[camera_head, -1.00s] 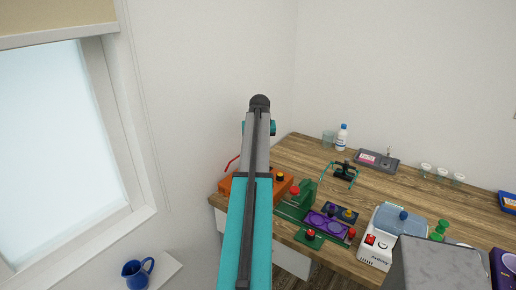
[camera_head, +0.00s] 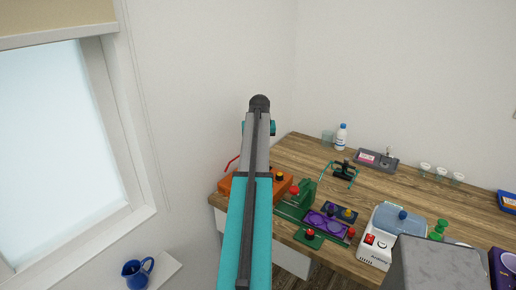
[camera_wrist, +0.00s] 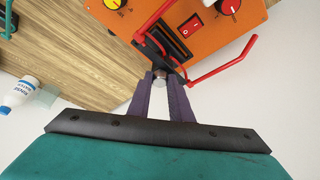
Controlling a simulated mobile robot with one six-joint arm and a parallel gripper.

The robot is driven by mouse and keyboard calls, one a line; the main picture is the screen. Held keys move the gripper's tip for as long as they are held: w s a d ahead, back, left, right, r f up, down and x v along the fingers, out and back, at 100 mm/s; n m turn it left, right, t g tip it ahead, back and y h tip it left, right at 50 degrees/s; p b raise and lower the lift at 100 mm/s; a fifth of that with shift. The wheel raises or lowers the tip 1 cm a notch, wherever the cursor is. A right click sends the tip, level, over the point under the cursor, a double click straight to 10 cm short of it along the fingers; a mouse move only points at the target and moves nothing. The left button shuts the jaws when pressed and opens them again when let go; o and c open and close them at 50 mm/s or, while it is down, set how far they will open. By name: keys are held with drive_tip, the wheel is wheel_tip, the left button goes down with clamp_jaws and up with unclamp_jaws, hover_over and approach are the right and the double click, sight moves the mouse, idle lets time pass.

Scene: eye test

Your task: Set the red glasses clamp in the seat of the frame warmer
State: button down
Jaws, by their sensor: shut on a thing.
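The red glasses clamp (camera_wrist: 222,67) has two bent red arms and a dark middle. In the wrist view my gripper (camera_wrist: 160,77) is shut on its middle at a small pale knob. The orange frame warmer (camera_wrist: 215,38) lies just beyond, with a dark slotted seat (camera_wrist: 178,45) behind the clamp's middle. The clamp overlaps the seat in this view; I cannot tell whether it touches or sits in it. In the head view my arm hides the gripper and much of the warmer (camera_head: 226,185); one red arm of the clamp (camera_head: 232,160) shows left of it.
The warmer has knobs and a red switch (camera_wrist: 191,26). A teal-armed clamp (camera_head: 343,171) stands on the wooden table (camera_head: 400,188). A green fixture (camera_head: 300,198) with purple plate is right of the warmer. A bottle (camera_head: 342,136) and glass (camera_head: 327,138) stand behind.

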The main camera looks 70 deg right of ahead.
drive_tip(key=shift+f, duration=0.2)
idle(0.5)
drive_tip(key=c, duration=1.2)
unclamp_jaws()
drive_tip(key=shift+f, duration=0.1)
drive_tip(key=shift+r+p, duration=1.6)
drive_tip(key=shift+r, duration=1.45)
drive_tip(key=shift+a, duration=0.1)
